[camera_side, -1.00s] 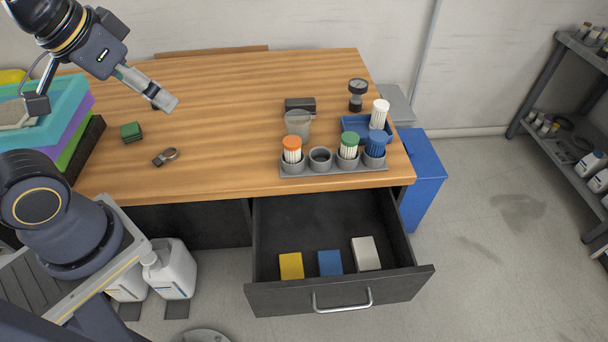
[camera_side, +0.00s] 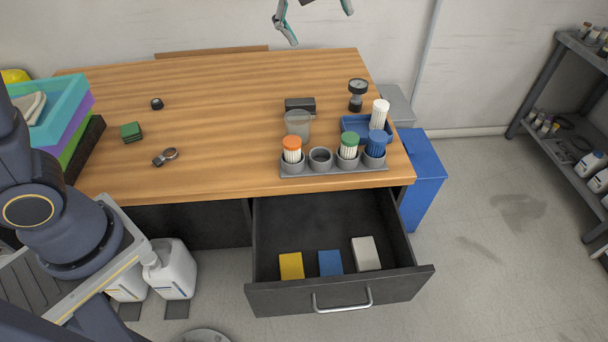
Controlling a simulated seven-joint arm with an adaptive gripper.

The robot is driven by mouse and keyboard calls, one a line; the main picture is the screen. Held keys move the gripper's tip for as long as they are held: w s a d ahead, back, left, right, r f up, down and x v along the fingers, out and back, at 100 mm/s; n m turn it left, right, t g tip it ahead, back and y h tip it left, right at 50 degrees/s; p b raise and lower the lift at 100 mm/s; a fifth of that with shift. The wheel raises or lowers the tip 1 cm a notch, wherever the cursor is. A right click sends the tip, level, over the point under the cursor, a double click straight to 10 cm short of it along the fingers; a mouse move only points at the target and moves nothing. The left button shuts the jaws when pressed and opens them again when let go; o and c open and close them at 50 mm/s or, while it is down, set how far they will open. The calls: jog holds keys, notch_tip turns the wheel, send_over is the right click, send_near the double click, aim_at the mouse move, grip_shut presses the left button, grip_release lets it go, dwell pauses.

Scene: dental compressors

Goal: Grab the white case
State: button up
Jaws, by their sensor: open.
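The white case (camera_side: 366,253) is a small pale box lying in the open drawer, at the right of a row of boxes. A blue box (camera_side: 330,263) is to its left, and a yellow box (camera_side: 291,266) is further left. My gripper (camera_side: 318,25) is at the top edge of the view, above the back of the table, with its fingers spread and nothing between them. It is far above and behind the white case. The upper part of the gripper is out of the picture.
The black drawer (camera_side: 340,296) is pulled out below the wooden table (camera_side: 230,110). A grey holder (camera_side: 335,171) with capped filters stands above the drawer at the table's front edge. A clear cup (camera_side: 298,123), gauge (camera_side: 357,95) and blue tray (camera_side: 355,124) stand behind it.

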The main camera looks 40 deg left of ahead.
jog(key=w+d+f+g, duration=0.2)
jog(key=w+d+f, duration=0.4)
jog(key=d+f, duration=0.3)
jog(key=m+g+y, duration=0.1)
jog(key=g+y, duration=0.1)
jog(key=g, duration=0.1)
send_over(367, 253)
notch_tip(367, 253, down, 30)
jog(key=f, duration=1)
jog(key=shift+w+a, duration=0.1)
jog(key=shift+w, duration=0.1)
jog(key=shift+s+f, duration=0.2)
jog(key=shift+f, duration=2.7)
jog(key=c, duration=1.3)
